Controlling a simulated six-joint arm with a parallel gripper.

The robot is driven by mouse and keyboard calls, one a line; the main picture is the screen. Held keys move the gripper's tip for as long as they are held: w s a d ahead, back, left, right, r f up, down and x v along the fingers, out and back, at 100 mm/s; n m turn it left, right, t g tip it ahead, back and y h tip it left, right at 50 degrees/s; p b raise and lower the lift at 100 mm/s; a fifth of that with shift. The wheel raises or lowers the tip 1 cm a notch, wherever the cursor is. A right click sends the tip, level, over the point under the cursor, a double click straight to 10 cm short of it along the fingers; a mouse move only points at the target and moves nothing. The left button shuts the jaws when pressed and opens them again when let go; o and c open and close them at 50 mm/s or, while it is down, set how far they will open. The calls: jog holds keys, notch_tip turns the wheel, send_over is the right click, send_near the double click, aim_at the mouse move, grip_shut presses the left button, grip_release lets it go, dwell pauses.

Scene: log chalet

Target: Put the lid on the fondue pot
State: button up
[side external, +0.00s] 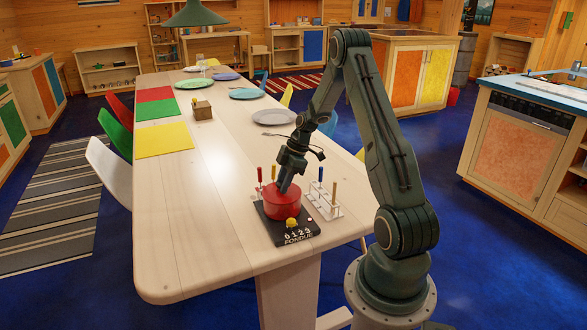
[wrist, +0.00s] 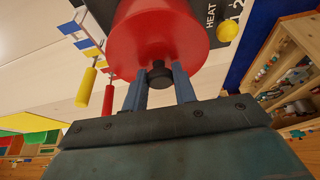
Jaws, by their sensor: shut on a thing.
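The red fondue pot (side external: 281,206) stands on a black heating base (side external: 292,232) near the front end of the long table. My gripper (side external: 284,189) points down at the top of the pot. In the wrist view my gripper (wrist: 159,88) has its two blue-grey fingers on either side of the dark knob (wrist: 158,75) of the red lid (wrist: 155,35), shut on it. The lid is at the pot's top in the side view. Whether it touches the rim all round cannot be told, as lid and pot share one red. The pot's body is hidden in the wrist view.
The base has a yellow dial (side external: 292,222) at its front. A white rack (side external: 325,205) with upright forks stands close on the right. More fork handles (side external: 260,175) rise behind the pot. A grey plate (side external: 274,117) lies farther back. The table's left front is clear.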

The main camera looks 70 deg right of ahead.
jog(key=shift+f, duration=0.15)
jog(key=o, duration=1)
jog(key=shift+o, duration=0.2)
jog(key=v, duration=1.2)
